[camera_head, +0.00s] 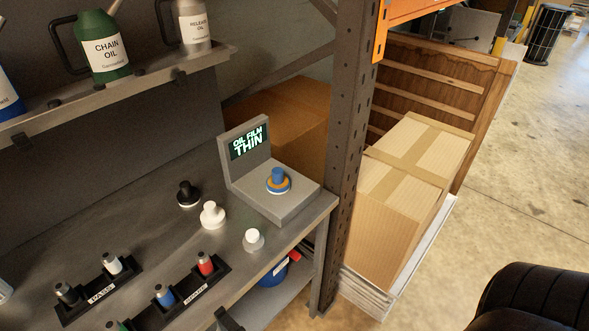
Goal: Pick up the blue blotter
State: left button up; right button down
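A blue knob-shaped piece with an orange ring and a pale base (278,181) stands upright on the grey tester (285,205), whose screen reads "OIL FILM THIN". Similar knob-shaped pieces stand on the bench: a black one (187,194), a white one (212,215) and a smaller white one (254,240). A small blue piece with a grey top (165,296) sits in the front black rack (190,287), beside a red one (206,264). I cannot tell which blue piece is the blotter. Neither gripper is recognisable in view.
Another rack (100,288) labelled "PASS" holds small pieces. Oil jugs (103,50) stand on the upper shelf. A steel post (345,150) rises right of the bench, with cardboard boxes (405,200) behind it. A black rounded thing (535,300) fills the lower right corner.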

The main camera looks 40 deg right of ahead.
aim_at(278, 183)
jog(key=z, duration=0.95)
